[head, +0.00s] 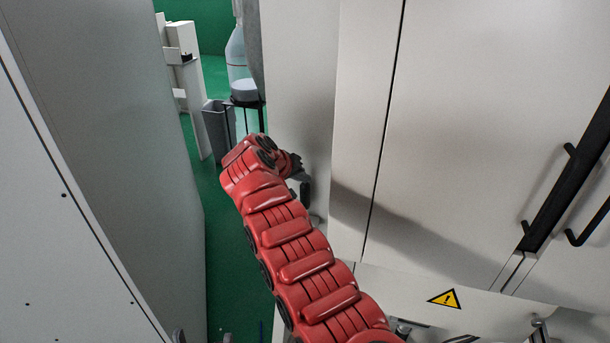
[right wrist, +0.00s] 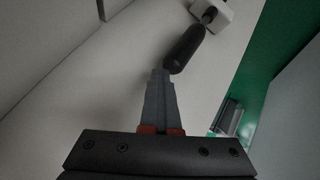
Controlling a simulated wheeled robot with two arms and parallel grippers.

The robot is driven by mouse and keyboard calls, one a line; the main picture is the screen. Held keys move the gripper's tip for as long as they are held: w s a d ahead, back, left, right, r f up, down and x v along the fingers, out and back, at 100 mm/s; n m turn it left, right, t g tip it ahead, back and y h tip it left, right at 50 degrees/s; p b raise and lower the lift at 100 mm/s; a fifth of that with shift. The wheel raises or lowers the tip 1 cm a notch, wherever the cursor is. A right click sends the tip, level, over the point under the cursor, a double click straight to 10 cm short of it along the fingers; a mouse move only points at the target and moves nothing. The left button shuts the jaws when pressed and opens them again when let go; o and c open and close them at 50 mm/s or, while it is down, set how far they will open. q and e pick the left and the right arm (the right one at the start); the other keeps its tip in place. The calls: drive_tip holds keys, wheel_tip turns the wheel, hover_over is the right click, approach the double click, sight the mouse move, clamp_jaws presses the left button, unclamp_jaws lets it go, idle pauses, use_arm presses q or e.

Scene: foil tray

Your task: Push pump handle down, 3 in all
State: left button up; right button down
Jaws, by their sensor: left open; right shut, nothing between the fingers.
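The pump handle (right wrist: 185,48) is a black rounded bar on a pale block (right wrist: 210,10) at the top of the right wrist view. In the head view a small dark bar (head: 306,192) beyond the end of my red right arm looks like the same handle. My right gripper (right wrist: 160,73) is shut and empty, its grey fingertips right at the near end of the handle; whether they touch is unclear. In the head view the right gripper (head: 299,177) is small and partly hidden by my arm. My left gripper (head: 203,337) shows only as fingertips at the bottom edge, apart and empty.
A large white cabinet (head: 480,130) with black handles fills the right side. A grey panel (head: 110,130) stands on the left. Between them is a narrow strip of green floor (head: 228,270). A clear bottle (head: 237,60) and a grey bin (head: 218,130) stand further back.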

drive_tip(key=shift+w+r+p, duration=0.1)
drive_tip(key=shift+r+p, duration=0.2)
drive_tip(key=shift+r, duration=1.75)
drive_tip(key=shift+r, duration=0.15)
wheel_tip(320, 180, up, 5)
drive_tip(key=p, duration=0.3)
drive_tip(key=shift+p, duration=0.35)
idle(1.1)
wheel_tip(320, 180, up, 4)
drive_tip(key=p, duration=0.6)
